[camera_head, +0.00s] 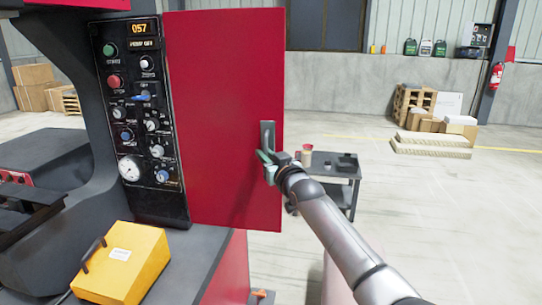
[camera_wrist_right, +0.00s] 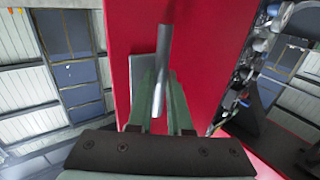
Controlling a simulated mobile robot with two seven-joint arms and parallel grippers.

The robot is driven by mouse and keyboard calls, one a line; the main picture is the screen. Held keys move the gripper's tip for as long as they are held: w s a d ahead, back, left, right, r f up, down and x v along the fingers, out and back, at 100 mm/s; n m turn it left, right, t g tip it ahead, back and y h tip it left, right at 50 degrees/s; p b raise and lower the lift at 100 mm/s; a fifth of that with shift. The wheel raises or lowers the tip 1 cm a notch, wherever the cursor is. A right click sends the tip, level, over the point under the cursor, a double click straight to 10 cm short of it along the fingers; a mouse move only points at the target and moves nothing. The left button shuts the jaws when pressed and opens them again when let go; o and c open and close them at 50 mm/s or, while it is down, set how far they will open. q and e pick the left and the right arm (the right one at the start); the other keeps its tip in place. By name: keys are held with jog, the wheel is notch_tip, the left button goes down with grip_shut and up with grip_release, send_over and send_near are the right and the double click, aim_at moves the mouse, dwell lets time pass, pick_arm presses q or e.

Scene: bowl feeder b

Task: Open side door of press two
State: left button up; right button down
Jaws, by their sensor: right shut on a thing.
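The red side door (camera_head: 222,80) of the press stands to the right of the control panel. Its right part sticks out past the press base, with floor visible behind, so it looks swung out. Its grey handle (camera_head: 267,133) is near the door's right edge. My right gripper (camera_head: 267,158) is at the lower end of this handle, shut on it. In the right wrist view, the grey handle bar (camera_wrist_right: 164,60) passes between the green fingers (camera_wrist_right: 162,105), against the red door (camera_wrist_right: 205,50). The left gripper is not in view.
The control panel (camera_head: 140,110) with knobs and a gauge is left of the door. A yellow box (camera_head: 122,262) with a lever sits on the press table. A dark cart (camera_head: 340,165) stands behind my right arm. Open floor (camera_head: 460,220) lies to the right.

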jog(key=shift+s+a+r, duration=0.15)
jog(key=shift+s+a, duration=0.15)
jog(key=shift+a, duration=0.05)
jog(key=c, duration=0.8)
grip_release()
jog(key=shift+c, duration=0.2)
jog(key=shift+d, duration=0.1)
jog(key=v, duration=1.2)
jog(key=shift+s, duration=0.2)
